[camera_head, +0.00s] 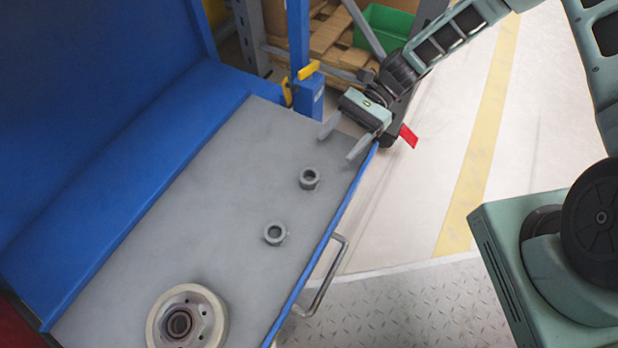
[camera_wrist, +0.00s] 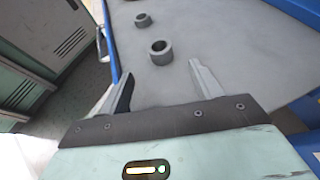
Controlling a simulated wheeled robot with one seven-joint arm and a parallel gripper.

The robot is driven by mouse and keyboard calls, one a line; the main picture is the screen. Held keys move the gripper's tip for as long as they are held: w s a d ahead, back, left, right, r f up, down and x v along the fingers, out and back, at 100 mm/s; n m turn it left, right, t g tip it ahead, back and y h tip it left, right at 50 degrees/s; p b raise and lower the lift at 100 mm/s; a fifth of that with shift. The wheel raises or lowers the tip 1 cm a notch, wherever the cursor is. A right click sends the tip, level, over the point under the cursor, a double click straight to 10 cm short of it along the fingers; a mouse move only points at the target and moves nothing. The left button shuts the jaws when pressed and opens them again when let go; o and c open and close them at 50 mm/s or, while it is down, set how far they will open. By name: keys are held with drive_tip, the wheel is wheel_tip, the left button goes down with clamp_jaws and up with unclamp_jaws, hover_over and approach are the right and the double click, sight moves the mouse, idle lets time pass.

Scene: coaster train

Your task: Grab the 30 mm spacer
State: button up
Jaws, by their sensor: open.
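Two short grey ring-shaped spacers stand on the grey bench top (camera_head: 200,200). One spacer (camera_head: 310,178) is closer to my gripper, and it also shows in the wrist view (camera_wrist: 161,57). The other spacer (camera_head: 274,234) is farther off, and it shows smaller in the wrist view (camera_wrist: 143,21). I cannot tell from the pictures which is the 30 mm one. My gripper (camera_head: 336,147) is open and empty at the bench's far right corner. Its fingers (camera_wrist: 160,70) point toward the closer spacer, with a gap between them and it.
A pale wheel with a dark hub (camera_head: 205,312) lies at the bench's near end. A blue back panel (camera_head: 100,110) borders the left side. A blue post (camera_head: 299,50) stands by the far corner. A metal handle (camera_head: 328,280) sticks out from the right edge. The bench around the spacers is clear.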

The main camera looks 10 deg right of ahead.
sight(305, 182)
drive_tip(key=b+x, duration=0.2)
drive_tip(key=x, duration=0.2)
drive_tip(key=shift+s+a+f, duration=0.15)
drive_tip(key=shift+s+f, duration=0.05)
drive_tip(key=shift+f, duration=0.1)
drive_tip(key=shift+s+a, duration=0.3)
drive_tip(key=shift+a, duration=0.15)
drive_tip(key=b+x, duration=0.4)
drive_tip(key=shift+s+a+f, duration=0.15)
drive_tip(key=shift+a+f, duration=0.05)
drive_tip(key=shift+a, duration=0.05)
drive_tip(key=shift+s+a, duration=0.15)
drive_tip(key=shift+a, duration=0.05)
drive_tip(key=shift+r, duration=0.1)
drive_tip(key=shift+c, duration=0.3)
drive_tip(key=c, duration=1.1)
